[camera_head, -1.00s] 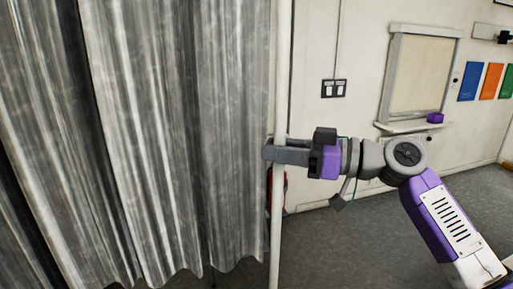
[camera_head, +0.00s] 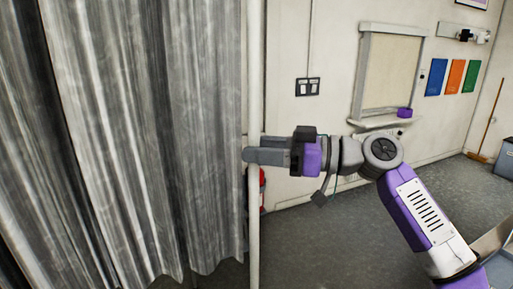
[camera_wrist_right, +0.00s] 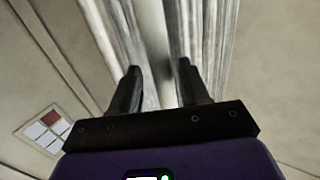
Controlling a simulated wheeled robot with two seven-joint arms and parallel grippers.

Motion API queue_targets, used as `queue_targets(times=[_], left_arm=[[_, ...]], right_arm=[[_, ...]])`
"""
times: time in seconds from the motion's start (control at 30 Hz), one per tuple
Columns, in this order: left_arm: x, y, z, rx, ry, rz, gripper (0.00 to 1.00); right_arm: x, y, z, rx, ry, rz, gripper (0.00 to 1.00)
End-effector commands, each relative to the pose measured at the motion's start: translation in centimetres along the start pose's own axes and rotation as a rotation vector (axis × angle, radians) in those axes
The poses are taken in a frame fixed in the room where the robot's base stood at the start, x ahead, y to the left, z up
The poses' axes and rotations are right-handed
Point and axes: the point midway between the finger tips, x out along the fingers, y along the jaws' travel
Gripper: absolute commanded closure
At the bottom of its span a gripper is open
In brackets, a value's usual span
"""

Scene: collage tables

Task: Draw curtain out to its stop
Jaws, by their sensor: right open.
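The grey pleated curtain (camera_head: 130,130) hangs over the left part of the head view. A white upright pole (camera_head: 255,220) stands along its right edge. My right gripper (camera_head: 254,149) is at the pole about mid-height in the picture, one finger passing in front of it and the other behind it. In the right wrist view my open fingers (camera_wrist_right: 158,82) lie on either side of the pole (camera_wrist_right: 152,50), with curtain folds beyond them. I cannot tell whether the fingers touch the pole. My left gripper is not in view.
A red object (camera_head: 262,190) shows partly behind the pole. On the back wall are a switch plate (camera_head: 307,87), a framed panel (camera_head: 390,70) with a ledge, and coloured sheets (camera_head: 455,77). A bin (camera_head: 507,160) and broom (camera_head: 488,130) stand at right. Grey floor (camera_head: 330,245) is clear.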

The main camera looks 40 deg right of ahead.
Motion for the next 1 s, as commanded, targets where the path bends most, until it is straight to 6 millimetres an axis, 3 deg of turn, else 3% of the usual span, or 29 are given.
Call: queue_targets(times=[0.2, 0.4, 1.0], left_arm=[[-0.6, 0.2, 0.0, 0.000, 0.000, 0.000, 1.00], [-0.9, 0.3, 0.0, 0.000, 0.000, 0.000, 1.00], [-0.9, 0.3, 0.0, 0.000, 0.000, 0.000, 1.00]], right_arm=[[-4.0, 0.1, -0.2, 0.000, 0.004, 0.005, 0.55], [-6.3, 0.1, -0.1, 0.001, 0.003, 0.003, 0.55], [-6.7, 0.1, 0.0, 0.000, 0.001, 0.002, 0.55]])
